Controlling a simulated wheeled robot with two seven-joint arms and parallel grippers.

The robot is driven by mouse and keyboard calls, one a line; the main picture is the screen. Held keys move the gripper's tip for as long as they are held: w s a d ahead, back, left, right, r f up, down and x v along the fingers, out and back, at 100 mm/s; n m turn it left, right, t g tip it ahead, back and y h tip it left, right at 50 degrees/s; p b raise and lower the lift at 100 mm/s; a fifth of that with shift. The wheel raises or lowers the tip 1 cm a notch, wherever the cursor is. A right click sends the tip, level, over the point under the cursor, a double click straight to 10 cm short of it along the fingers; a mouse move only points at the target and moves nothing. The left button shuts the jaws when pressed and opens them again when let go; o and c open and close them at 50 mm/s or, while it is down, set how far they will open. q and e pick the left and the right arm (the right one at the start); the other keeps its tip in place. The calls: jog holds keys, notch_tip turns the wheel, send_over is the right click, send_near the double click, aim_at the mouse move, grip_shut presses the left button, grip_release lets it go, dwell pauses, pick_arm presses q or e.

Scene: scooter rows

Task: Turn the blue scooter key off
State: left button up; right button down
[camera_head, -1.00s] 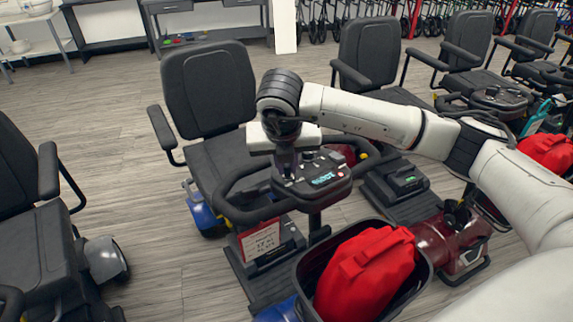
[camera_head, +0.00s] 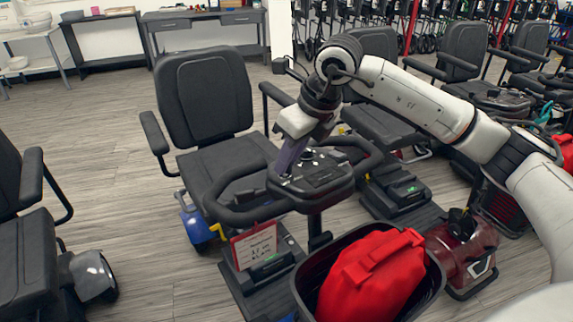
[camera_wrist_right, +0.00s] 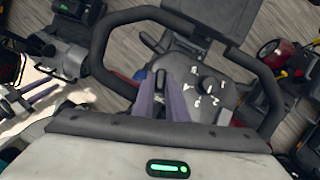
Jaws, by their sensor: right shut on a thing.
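The blue scooter (camera_head: 197,224) stands in the middle of the head view, with its black seat behind its handlebar and control panel (camera_head: 322,178). The panel's small display is dark. My right gripper (camera_head: 284,166) comes down tilted onto the panel's left part. In the right wrist view, the purple fingers (camera_wrist_right: 165,98) close around a small dark piece at the panel's edge, which looks like the key (camera_wrist_right: 160,77); the fingers hide most of it. A round dial (camera_wrist_right: 207,84) is to their right. My left gripper is out of view.
A basket (camera_head: 436,277) with a red bag (camera_head: 370,275) sits in front of the panel. A red scooter (camera_head: 463,250) stands close on the right, and another seat (camera_head: 25,205) is at the left. Open floor lies at the back left.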

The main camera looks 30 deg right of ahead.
jog(key=shift+w+d+r+n+g+y, duration=0.15)
jog(key=shift+n+g+y, duration=0.25)
jog(key=shift+n, duration=0.6)
jog(key=c, duration=1.8)
grip_release()
jog(key=shift+o, duration=0.2)
jog(key=v, duration=1)
jog(key=shift+d, duration=0.2)
